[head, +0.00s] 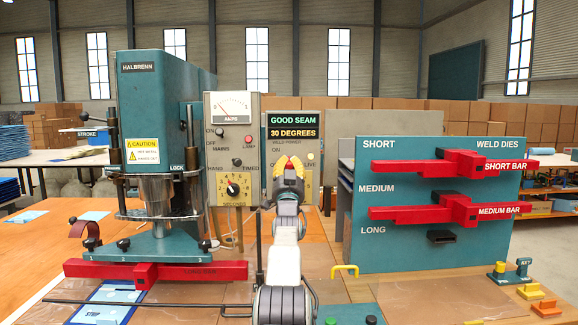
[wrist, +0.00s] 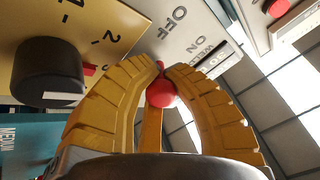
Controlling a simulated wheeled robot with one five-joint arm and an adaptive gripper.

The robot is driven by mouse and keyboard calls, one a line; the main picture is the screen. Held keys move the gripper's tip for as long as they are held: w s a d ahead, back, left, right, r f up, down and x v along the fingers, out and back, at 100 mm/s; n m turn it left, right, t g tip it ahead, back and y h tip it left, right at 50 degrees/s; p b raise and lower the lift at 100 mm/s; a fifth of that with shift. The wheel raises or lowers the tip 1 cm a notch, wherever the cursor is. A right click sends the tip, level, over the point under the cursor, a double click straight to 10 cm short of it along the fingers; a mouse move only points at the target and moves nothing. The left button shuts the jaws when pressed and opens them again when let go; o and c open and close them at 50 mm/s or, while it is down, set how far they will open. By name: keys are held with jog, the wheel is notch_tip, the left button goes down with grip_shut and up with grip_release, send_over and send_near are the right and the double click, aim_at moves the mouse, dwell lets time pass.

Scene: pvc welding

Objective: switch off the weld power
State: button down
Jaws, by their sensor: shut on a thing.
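The weld power panel (head: 313,185) stands in the middle of the head view, below a display reading GOOD SEAM and 30 DEGREES. Its ON label shows above my gripper; its lower part is hidden behind my gripper and arm. A pale lamp marked LIVE (head: 310,157) is beside my gripper. My gripper (head: 290,163) has yellow fingers, closed around the weld power switch's red knob. In the wrist view the red knob (wrist: 161,93) sits between the fingertips (wrist: 162,82), near the OFF and ON lettering. Which position the switch is in I cannot tell.
An AMPS meter panel (head: 214,165) with a black dial stands just left. The teal HALBRENN press (head: 150,95) is farther left, with a red bar (head: 155,273) at its base. A teal die rack (head: 430,240) holding red bars is right.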

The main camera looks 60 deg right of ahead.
aim_at(289, 167)
jog(key=shift+d+f, duration=0.1)
jog(key=shift+f, duration=0.05)
jog(key=c, duration=1.1)
grip_release()
jog(key=shift+o, duration=0.2)
jog(key=shift+f, duration=0.1)
jog(key=shift+s+a, duration=0.1)
jog(key=shift+a, duration=0.1)
jog(key=shift+s+a+f, duration=0.1)
jog(key=shift+a+f, duration=0.1)
jog(key=shift+a, duration=0.05)
jog(key=shift+s+a+f, duration=0.1)
jog(key=shift+s+a, duration=0.15)
jog(key=shift+a, duration=0.15)
jog(key=shift+v, duration=3)
jog(key=shift+a, duration=0.15)
